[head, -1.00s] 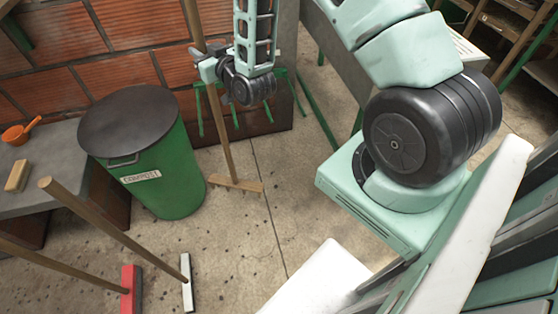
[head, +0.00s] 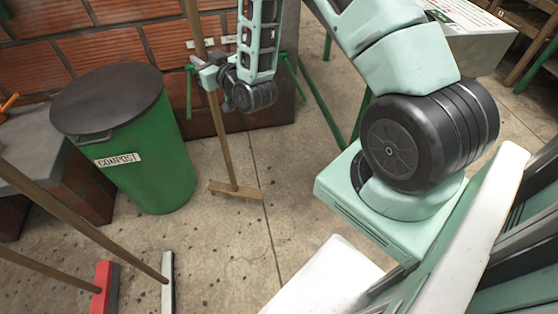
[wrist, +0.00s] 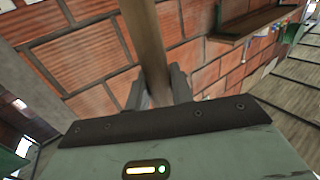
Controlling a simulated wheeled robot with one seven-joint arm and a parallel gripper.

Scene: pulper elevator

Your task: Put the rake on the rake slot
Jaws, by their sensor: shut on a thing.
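The rake has a long wooden handle (head: 216,130) and a wooden crossbar head (head: 235,191) low over the floor; I cannot tell if it touches. My gripper (head: 207,74) is shut on the handle, which stands nearly upright with a slight tilt. In the wrist view my gripper (wrist: 160,92) has its two dark fingers on either side of the handle (wrist: 148,45). Behind my gripper, a green metal rack (head: 289,66) stands against the brick wall, with white labels (head: 229,40) above it. My arm partly hides the rack, and the rake slot itself cannot be made out.
A green compost bin (head: 145,165) with a dark lid stands left of the rake. Two more wooden-handled tools, one with a red head (head: 105,288) and one with a white head (head: 168,283), are at lower left. The floor (head: 240,245) around the rake head is mostly clear.

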